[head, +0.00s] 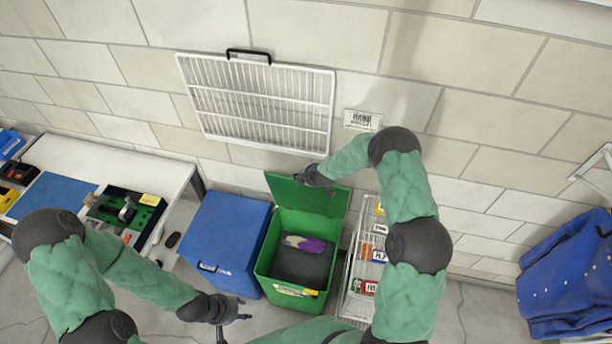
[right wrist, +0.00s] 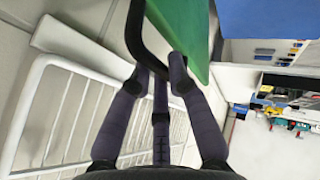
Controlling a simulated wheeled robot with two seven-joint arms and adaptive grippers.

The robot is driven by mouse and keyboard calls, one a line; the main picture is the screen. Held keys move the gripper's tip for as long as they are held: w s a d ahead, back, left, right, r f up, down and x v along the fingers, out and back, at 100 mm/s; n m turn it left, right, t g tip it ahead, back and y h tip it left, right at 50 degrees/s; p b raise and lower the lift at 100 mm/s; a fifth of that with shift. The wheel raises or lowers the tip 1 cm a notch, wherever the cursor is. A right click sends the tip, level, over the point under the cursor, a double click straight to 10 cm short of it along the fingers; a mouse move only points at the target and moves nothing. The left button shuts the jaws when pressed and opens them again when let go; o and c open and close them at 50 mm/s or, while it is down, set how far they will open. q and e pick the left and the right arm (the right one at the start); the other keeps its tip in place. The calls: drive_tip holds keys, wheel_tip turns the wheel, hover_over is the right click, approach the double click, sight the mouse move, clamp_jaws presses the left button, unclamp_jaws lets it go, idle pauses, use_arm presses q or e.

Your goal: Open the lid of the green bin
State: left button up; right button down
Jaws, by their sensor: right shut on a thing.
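The green bin (head: 262,258) stands on the floor by the wall in the head view, with its inside open to view. Its green lid (head: 300,194) is raised, tilted up at the back near the wall. My right gripper (head: 305,180) is at the lid's upper edge. In the right wrist view, the right gripper (right wrist: 165,70) is shut on a dark handle (right wrist: 136,30) along the edge of the green lid (right wrist: 180,30). My left gripper (head: 240,318) is low in front of the bin, apart from it; its fingers look spread and empty.
A blue bin (head: 222,240) with a closed lid stands left of the green bin. A white wire rack (head: 355,285) with packets is close on the right. A wire grille (head: 255,105) hangs above. A white table (head: 90,165) is left; a blue garment (head: 570,280) hangs right.

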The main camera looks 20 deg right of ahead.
drive_tip(key=shift+d, duration=0.1)
idle(0.3)
drive_tip(key=c, duration=1.1)
unclamp_jaws()
drive_tip(key=shift+c, duration=0.2)
drive_tip(key=shift+r, duration=0.1)
drive_tip(key=v, duration=1.1)
drive_tip(key=shift+s+r, duration=0.25)
drive_tip(key=shift+s, duration=0.05)
